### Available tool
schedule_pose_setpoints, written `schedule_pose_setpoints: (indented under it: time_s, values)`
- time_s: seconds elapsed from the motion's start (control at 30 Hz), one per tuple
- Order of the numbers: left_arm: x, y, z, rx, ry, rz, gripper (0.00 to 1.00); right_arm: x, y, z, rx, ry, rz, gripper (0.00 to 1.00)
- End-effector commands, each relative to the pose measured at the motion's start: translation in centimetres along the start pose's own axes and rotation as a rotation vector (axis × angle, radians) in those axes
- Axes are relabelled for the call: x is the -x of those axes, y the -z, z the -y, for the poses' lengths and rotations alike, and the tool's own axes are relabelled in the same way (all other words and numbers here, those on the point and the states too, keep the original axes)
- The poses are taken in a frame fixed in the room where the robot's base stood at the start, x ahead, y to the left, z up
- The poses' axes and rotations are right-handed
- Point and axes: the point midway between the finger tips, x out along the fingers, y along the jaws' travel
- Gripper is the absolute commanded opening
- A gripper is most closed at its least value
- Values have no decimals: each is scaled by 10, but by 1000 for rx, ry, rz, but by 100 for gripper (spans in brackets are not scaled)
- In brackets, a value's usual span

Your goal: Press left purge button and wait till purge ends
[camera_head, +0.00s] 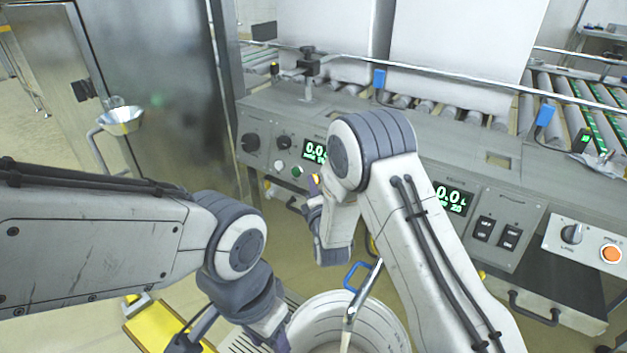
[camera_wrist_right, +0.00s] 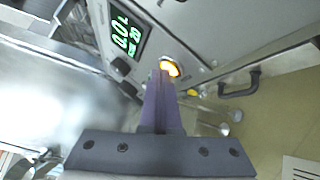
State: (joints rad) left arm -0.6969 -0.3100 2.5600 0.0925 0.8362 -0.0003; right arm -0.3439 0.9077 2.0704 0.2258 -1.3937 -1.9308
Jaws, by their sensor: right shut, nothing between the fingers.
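The left purge button (camera_wrist_right: 171,67) glows orange-yellow in the right wrist view, low on the grey panel beside a green-digit display (camera_wrist_right: 129,36). My right gripper (camera_wrist_right: 163,76) is shut and empty. Its purple fingertips overlap the button's edge in that view; I cannot tell whether they press it.
A right display (camera_head: 453,198), black switches (camera_head: 484,228) and an orange button (camera_head: 610,254) are on the panel to the right. A roller conveyor (camera_head: 550,90) runs behind. A yellow step (camera_head: 160,328) is at lower left.

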Motion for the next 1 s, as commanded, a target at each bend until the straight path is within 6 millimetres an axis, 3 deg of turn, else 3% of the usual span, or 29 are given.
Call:
schedule_pose_setpoints:
  time_s: [0.7,1.0]
  values:
    - [0,0,0,0,0,0,50,0,-1,0,-1,1,3,0]
    - [6,0,0,0,0,0,50,9,6,-8,0,1,1,0]
